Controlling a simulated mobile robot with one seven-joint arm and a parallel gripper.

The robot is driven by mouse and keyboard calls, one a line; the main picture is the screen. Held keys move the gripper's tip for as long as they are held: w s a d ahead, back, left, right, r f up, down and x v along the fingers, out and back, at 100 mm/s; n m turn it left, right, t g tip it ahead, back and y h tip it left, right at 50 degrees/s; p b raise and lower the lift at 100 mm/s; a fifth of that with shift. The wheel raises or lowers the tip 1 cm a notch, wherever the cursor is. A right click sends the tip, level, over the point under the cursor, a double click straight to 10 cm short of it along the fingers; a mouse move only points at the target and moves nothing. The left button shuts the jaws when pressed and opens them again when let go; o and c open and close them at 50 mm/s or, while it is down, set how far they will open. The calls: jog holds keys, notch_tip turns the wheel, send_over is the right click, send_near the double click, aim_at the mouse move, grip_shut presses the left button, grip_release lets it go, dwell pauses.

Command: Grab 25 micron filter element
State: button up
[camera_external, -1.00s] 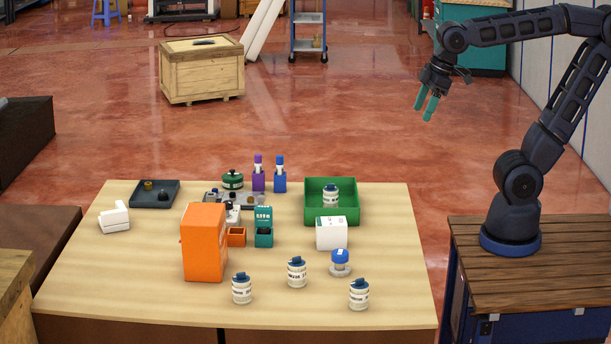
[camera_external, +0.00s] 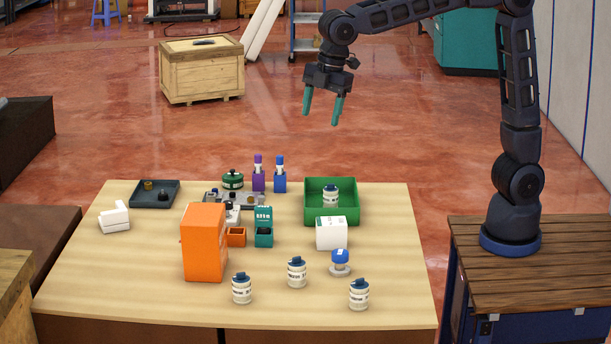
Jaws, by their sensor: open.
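Several white filter elements with blue-grey tops and dark label bands are in view. Three stand upright along the table's front: a left one (camera_external: 242,290), a middle one (camera_external: 297,273) and a right one (camera_external: 359,296). Another filter element (camera_external: 330,196) stands inside the green tray (camera_external: 345,217). The label print is too small to tell which one is 25 micron. My gripper (camera_external: 322,113) is open and empty, with teal fingers pointing down. It hangs in the air high above the table's back edge, apart from everything.
A tall orange box (camera_external: 204,243), a teal dispenser (camera_external: 264,228), a white box (camera_external: 331,233) and a blue-topped piece (camera_external: 340,262) stand mid-table. Purple (camera_external: 258,178) and blue (camera_external: 280,180) holders stand at the back. The table's (camera_external: 130,285) front left is clear.

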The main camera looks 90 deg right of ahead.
jog(key=w+a+f+n+g, duration=0.1)
jog(key=w+a+f+n, duration=0.5)
jog(key=w+a, duration=0.65)
jog(key=n+g, duration=0.1)
jog(key=n, duration=0.3)
send_over(241, 278)
jog(key=f, duration=1.4)
jog(key=shift+w+d+f, duration=0.2)
jog(key=shift+w+f, duration=0.1)
jog(key=shift+w, duration=0.05)
notch_tip(241, 278, down, 5)
jog(key=shift+f, duration=0.15)
jog(key=shift+s+f, duration=0.2)
jog(key=shift+f, duration=1.1)
jog(key=shift+s+f, duration=0.15)
jog(key=shift+f, duration=1.1)
jog(key=c, duration=1.1)
jog(key=shift+r, duration=0.15)
